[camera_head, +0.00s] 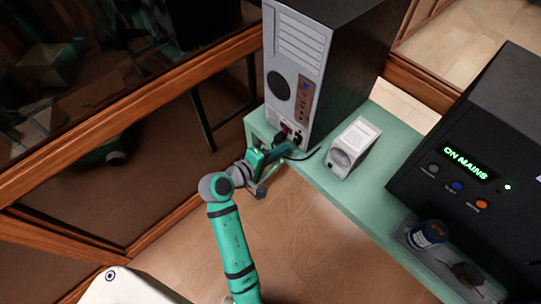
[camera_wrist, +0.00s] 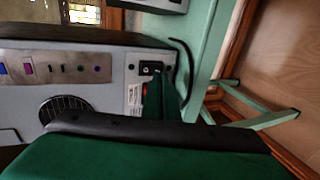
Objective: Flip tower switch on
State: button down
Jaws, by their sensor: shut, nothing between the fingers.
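The tower (camera_head: 300,45) stands upright on the green bench, its light grey connector panel facing my arm. In the wrist view its panel (camera_wrist: 95,72) fills the upper left, with a round fan grille and a black power socket (camera_wrist: 151,68). A small red switch (camera_wrist: 145,88) shows beside the socket, partly hidden by my finger; its on or off position cannot be made out. My gripper (camera_head: 283,150) is shut and empty, its tip close to the lower part of the panel. In the wrist view the green fingers reach toward the switch; contact cannot be told.
A small grey box (camera_head: 352,147) stands on the bench (camera_head: 330,185) right of the tower. A black unit (camera_head: 470,140) reading "ON MAINS" and a tray with a blue-labelled jar (camera_head: 428,234) are further right. A black cable curves by the socket. Wood-framed glass stands left.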

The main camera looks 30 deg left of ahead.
aim_at(295, 143)
jog(key=shift+x, duration=1.8)
